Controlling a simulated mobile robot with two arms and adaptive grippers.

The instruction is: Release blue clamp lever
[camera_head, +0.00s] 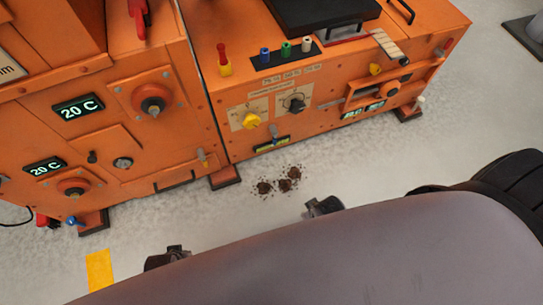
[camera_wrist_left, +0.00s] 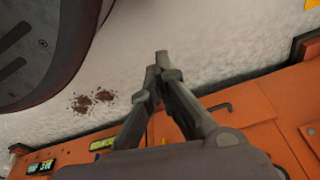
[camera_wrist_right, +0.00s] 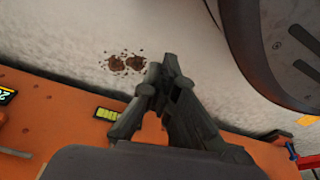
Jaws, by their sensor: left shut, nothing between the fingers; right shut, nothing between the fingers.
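A small blue part (camera_head: 71,220), which may be the blue clamp lever, shows low at the left end of the orange machine in the head view, beside a red part (camera_head: 42,220). A small blue piece (camera_wrist_right: 292,150) also shows at the right edge of the right wrist view, too small to make out its shape. My left gripper (camera_wrist_left: 158,62) is shut and empty, above the floor beside the orange machine. My right gripper (camera_wrist_right: 164,65) is shut and empty, likewise above the floor. Both are apart from the blue part.
The orange machine (camera_head: 225,120) spans the head view, with knobs, displays and a row of coloured plugs (camera_head: 286,49). Brown crumbs (camera_head: 288,185) lie on the pale floor in front. A yellow floor marking (camera_head: 100,269) is at lower left. The floor between is otherwise clear.

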